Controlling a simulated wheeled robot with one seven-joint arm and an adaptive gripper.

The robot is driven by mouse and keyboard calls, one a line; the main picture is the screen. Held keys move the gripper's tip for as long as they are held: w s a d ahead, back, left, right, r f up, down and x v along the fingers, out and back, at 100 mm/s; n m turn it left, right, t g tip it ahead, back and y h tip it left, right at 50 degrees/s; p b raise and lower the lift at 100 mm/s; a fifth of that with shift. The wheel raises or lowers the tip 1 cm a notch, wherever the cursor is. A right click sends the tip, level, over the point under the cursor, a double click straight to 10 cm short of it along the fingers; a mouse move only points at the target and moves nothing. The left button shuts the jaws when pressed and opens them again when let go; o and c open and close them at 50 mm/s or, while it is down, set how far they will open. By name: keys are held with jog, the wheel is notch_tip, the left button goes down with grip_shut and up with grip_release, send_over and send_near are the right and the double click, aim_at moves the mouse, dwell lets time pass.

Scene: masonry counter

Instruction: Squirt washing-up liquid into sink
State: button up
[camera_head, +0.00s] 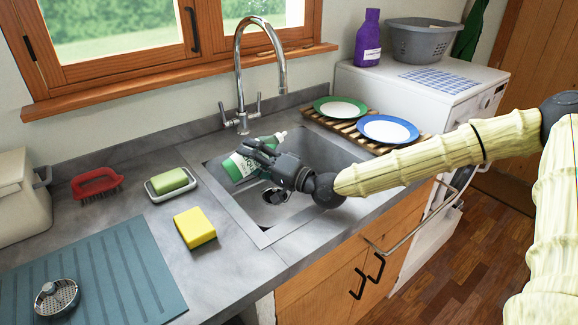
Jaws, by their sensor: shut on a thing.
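A green washing-up liquid bottle (241,166) with a pale label and a white nozzle is held over the sink. It is tilted, with its nozzle toward the upper right. My gripper (262,158) is shut around the bottle, and its fingers hide part of the body. The grey sink (225,200) is set into the counter, and its drain shows below my gripper. I cannot tell whether any liquid is coming out.
A chrome tap (240,80) stands behind the sink. Plates (388,129) lie on a wooden rack at the right. A yellow sponge (195,228), soap dish (171,184), red brush (96,185) and blue-grey mat (110,270) lie at the left.

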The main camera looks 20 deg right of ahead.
jog(key=shift+r+m+t+b, duration=0.4)
jog(key=shift+r+m+b, duration=0.4)
dwell(1.9)
jog(key=shift+a+r+m+b, duration=0.1)
jog(key=shift+a+m+b, duration=0.05)
jog(key=shift+m+b, duration=0.55)
dwell(3.0)
jog(key=shift+r+n+p, duration=0.25)
jog(key=shift+n+p, duration=0.15)
jog(key=shift+p, duration=0.1)
jog(key=shift+n+p, duration=0.3)
jog(key=shift+p, duration=0.2)
jog(key=shift+f+n+g+p, duration=0.4)
jog(key=shift+f+n+p, duration=0.35)
jog(key=shift+f+n, duration=0.1)
jog(key=shift+w+d+f+n+g, duration=0.1)
jog(key=shift+d+f+n+g, duration=0.15)
jog(key=shift+f+n, duration=0.35)
jog(key=shift+d+f+n+g, duration=0.2)
jog(key=shift+f+n, duration=0.15)
jog(key=shift+f, duration=0.3)
jog(key=shift+r, duration=0.1)
